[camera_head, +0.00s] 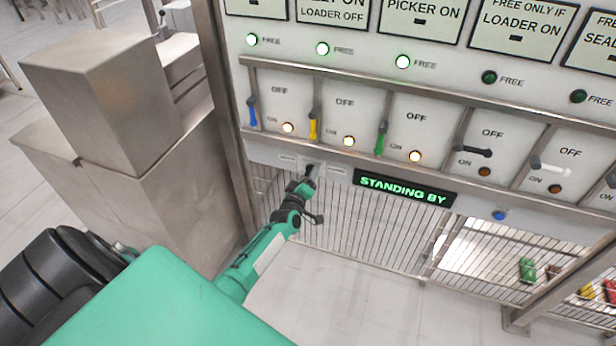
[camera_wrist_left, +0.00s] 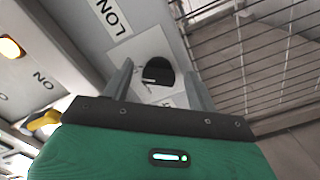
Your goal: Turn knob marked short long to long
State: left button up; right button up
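A black round knob (camera_wrist_left: 158,71) sits on a pale plate on the panel in the left wrist view. A white label (camera_wrist_left: 108,14), partly cut off and reading "LON", lies at the upper left of the knob. My left gripper (camera_wrist_left: 160,80) is open, with one finger on each side of the knob. I cannot tell whether the fingers touch it. In the head view my left gripper (camera_head: 308,177) is at the lower panel strip, between two small labels, and largely hides the knob. My right gripper is not in view.
Above the strip is a row of levers, including blue (camera_head: 252,110), yellow (camera_head: 314,125) and green (camera_head: 381,138). A "STANDING BY" display (camera_head: 404,188) is to the right. A wire grille (camera_head: 385,235) lies below, and a steel cabinet (camera_head: 150,200) stands left.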

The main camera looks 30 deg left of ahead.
pick_arm(q)
jog(key=b+v, duration=0.1)
jog(key=v, duration=1.2)
jog(key=shift+s+d, duration=0.15)
jog(key=shift+s, duration=0.2)
jog(key=shift+r, duration=0.1)
